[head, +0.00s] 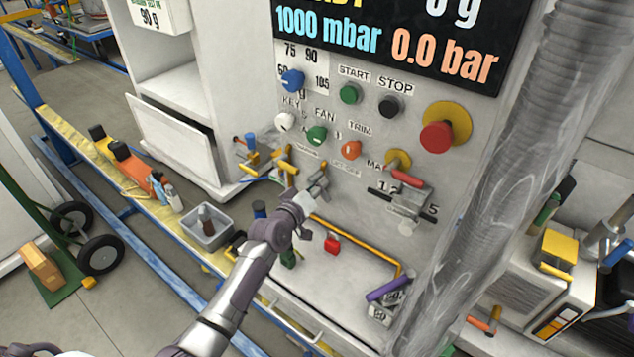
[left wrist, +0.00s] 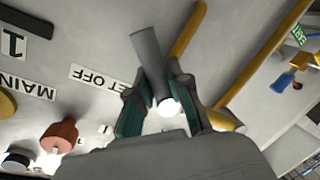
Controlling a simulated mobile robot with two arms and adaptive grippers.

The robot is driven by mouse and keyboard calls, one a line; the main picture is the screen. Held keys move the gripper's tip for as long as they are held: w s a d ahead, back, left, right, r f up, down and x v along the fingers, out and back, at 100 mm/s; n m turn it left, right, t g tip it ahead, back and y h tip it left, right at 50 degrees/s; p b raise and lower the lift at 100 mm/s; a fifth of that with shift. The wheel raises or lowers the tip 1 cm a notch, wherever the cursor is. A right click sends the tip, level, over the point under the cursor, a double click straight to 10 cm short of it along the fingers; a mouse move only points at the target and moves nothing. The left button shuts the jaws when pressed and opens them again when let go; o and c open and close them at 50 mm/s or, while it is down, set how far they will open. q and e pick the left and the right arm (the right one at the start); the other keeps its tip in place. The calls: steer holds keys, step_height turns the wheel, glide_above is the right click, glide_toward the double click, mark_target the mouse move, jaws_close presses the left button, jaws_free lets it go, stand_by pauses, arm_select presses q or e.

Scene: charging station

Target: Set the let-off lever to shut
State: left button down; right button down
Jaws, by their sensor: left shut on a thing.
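The let-off lever (left wrist: 148,55) is a grey bar on the panel beside the "LET OFF" label (left wrist: 97,78) in the left wrist view. My left gripper (left wrist: 160,95) has its two dark teal fingers on either side of the lever, shut on it. The lever's end sticks out past the fingertips. In the head view my left gripper (head: 308,198) is at the lower part of the panel, and the lever is mostly hidden there. My right gripper is not in view.
Yellow pipe handles (head: 288,165) stand close to the left of my gripper.

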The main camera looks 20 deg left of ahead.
arm_select(q)
steer(key=r+n, duration=0.1)
steer(key=n, duration=0.1)
steer(key=r+n+p, duration=0.1)
steer(key=n, duration=0.1)
steer(key=shift+w+a+h, duration=0.15)
steer(key=shift+a+h, duration=0.05)
steer(key=shift+h, duration=0.1)
steer(key=shift+r+n+g+h, duration=0.15)
steer(key=shift+n+h, duration=0.1)
steer(key=shift+n, duration=0.55)
steer(key=shift+r+n+g+h, duration=0.15)
steer(key=shift+n+h, duration=0.1)
steer(key=shift+n, duration=0.55)
steer(key=shift+f, duration=0.1)
steer(key=c, duration=1.1)
jaws_free()
steer(key=shift+f, duration=0.1)
steer(key=shift+a+f, duration=0.15)
steer(key=shift+f, duration=0.15)
steer(key=shift+s, duration=0.5)
steer(key=v, duration=1.1)
steer(key=shift+a+r, duration=0.3)
